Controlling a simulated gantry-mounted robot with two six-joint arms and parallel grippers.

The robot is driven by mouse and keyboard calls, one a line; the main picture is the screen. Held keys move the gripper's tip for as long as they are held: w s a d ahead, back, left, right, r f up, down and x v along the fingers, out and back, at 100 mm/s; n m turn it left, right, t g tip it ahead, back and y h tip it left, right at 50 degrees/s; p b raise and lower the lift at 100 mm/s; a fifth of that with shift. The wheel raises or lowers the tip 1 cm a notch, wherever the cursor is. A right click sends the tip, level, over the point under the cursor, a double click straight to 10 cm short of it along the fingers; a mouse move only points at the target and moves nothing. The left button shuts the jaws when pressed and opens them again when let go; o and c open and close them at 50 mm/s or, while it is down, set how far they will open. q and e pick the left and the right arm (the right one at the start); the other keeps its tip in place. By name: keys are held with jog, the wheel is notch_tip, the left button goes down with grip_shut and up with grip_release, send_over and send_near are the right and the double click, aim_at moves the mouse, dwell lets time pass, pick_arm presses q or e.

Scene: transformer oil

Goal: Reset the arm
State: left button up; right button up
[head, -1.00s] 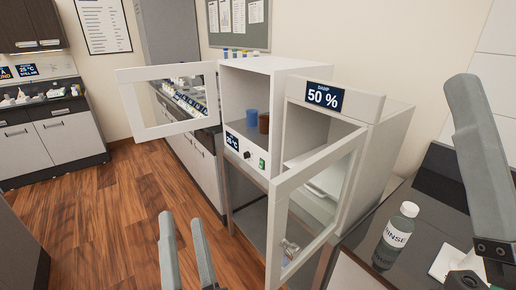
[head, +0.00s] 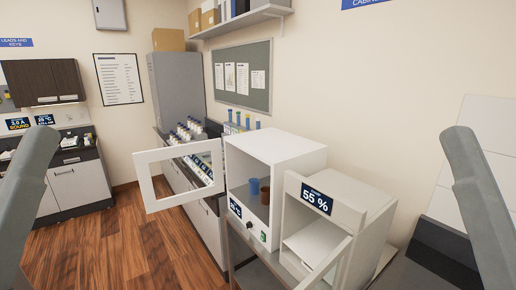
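Neither gripper's fingertips can be made out in the head view. A grey part of my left arm stands at the left edge, slanting up and inward. A matching grey part of my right arm stands at the right edge. Both are well apart from the cabinets, and nothing held shows. The white cabinet (head: 287,146) stands with its glass door (head: 140,182) swung open to the left. A blue cup (head: 253,187) and a brown cup (head: 265,195) stand inside. The white "DAMP" box (head: 369,206) beside it reads 55 %; its open door is cut off below.
A counter (head: 200,217) with several bottles (head: 188,130) runs behind the open door. Tubes with coloured caps stand behind the white cabinet. A drawer unit (head: 80,186) stands at the far left. The wooden floor (head: 140,250) is clear.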

pick_arm(q)
notch_tip(320, 180, up, 21)
jog(key=p, duration=1.6)
jog(key=shift+f+p, duration=0.2)
jog(key=shift+p, duration=0.15)
pick_arm(e)
notch_tip(320, 180, up, 21)
jog(key=shift+f, duration=0.2)
